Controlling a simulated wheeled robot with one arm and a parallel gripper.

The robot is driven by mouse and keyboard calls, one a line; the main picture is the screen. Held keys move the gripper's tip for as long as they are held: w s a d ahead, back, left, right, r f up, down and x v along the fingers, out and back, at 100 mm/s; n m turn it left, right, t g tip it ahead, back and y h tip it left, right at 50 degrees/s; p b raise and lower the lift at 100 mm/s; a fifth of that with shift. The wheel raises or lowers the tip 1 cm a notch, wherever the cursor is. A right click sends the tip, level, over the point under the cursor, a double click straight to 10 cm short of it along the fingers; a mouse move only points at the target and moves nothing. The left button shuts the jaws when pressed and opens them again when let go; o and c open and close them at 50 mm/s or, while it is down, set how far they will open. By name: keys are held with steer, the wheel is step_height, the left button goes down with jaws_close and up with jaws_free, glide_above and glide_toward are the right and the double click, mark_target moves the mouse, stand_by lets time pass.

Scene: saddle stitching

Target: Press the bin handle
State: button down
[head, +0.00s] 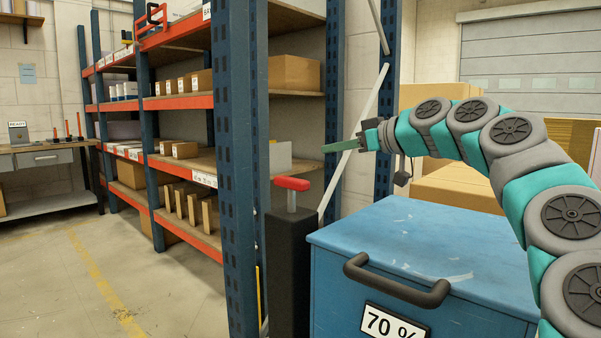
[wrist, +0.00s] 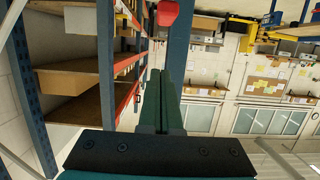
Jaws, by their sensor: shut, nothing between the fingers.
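A blue bin (head: 420,240) with a "70 %" label stands at the lower right of the head view. A black bar handle (head: 398,283) is fixed to its front edge. A red grip (head: 292,184) on a short metal stem tops a black post (head: 290,250) just left of the bin. My gripper (head: 325,148) is above and behind the bin, its thin green fingers pointing left, apart from both handles. In the wrist view its fingers (wrist: 161,75) lie together, empty. A red piece (wrist: 168,12) beyond the fingertips there looks like the red grip.
Blue-and-orange shelving (head: 237,170) with boxes rises left of the post. Cardboard boxes (head: 460,185) are stacked behind the bin under my arm. A workbench (head: 45,158) stands at the far left. The floor (head: 110,270) at left is clear.

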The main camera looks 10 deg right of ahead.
steer(key=shift+a, duration=0.1)
steer(key=p, duration=0.1)
glide_above(300, 180)
steer(key=f, duration=0.2)
steer(key=shift+w+f, duration=0.3)
steer(key=shift+s+f, duration=0.15)
steer(key=shift+f, duration=1.8)
